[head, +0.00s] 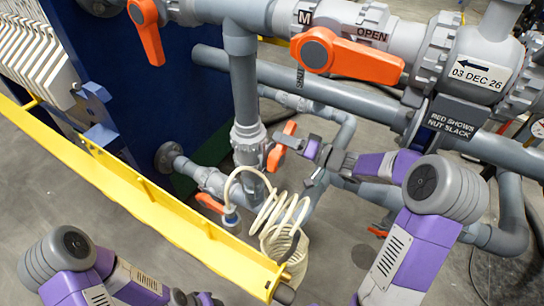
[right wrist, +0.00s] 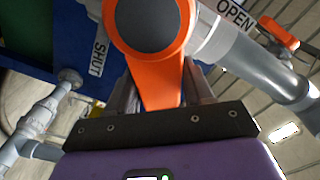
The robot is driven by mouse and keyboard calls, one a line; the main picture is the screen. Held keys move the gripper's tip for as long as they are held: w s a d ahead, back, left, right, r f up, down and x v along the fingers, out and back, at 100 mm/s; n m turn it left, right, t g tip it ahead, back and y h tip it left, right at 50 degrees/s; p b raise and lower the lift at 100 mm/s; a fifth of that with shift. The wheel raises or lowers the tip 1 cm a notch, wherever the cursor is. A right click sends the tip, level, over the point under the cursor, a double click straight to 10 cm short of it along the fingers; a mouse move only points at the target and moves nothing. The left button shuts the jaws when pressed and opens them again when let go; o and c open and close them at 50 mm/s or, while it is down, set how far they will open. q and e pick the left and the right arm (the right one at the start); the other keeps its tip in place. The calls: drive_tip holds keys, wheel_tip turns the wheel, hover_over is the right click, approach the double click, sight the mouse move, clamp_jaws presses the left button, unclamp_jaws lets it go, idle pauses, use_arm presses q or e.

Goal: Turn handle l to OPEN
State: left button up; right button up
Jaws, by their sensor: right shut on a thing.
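An orange valve handle (head: 279,152) sits on the grey pipework in the middle of the head view. My right gripper (head: 294,143) reaches it from the right. In the right wrist view the orange handle (right wrist: 158,70) has a dark round hub and points down between the two fingers of the right gripper (right wrist: 155,95), which are shut on it. A SHUT label (right wrist: 98,58) lies left of the handle and an OPEN label (right wrist: 235,13) lies at upper right. No letter shows on this handle. My left arm is at the lower left, with its gripper (head: 190,298) partly cut off at the bottom edge.
A larger orange handle (head: 350,57) marked M and OPEN is on the upper pipe. Other orange handles are at the top left (head: 148,32) and lower down (head: 209,202). A coiled cream hose (head: 275,222) hangs below my right gripper. A yellow rail (head: 150,195) crosses the left side.

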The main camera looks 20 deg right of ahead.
sight(280, 145)
drive_tip(key=n, duration=0.1)
drive_tip(key=a+r+n, duration=0.1)
drive_tip(key=s+r+n, duration=0.1)
drive_tip(key=n, duration=0.1)
drive_tip(key=shift+a, duration=0.25)
drive_tip(key=n, duration=0.1)
drive_tip(key=a+n, duration=0.1)
drive_tip(key=shift+s+r+n, duration=0.15)
drive_tip(key=shift+s+n, duration=0.15)
drive_tip(key=shift+s, duration=0.1)
drive_tip(key=n, duration=0.1)
drive_tip(key=s+a+n, duration=0.1)
drive_tip(key=n, duration=0.1)
drive_tip(key=a+n, duration=0.1)
drive_tip(key=n, duration=0.1)
drive_tip(key=shift+s, duration=0.35)
drive_tip(key=o, duration=1.1)
drive_tip(key=shift+r, duration=0.1)
drive_tip(key=shift+o, duration=0.2)
drive_tip(key=shift+s+d, duration=0.15)
drive_tip(key=shift+d, duration=0.1)
drive_tip(key=v, duration=0.6)
drive_tip(key=shift+s+d, duration=0.2)
drive_tip(key=shift+d, duration=0.05)
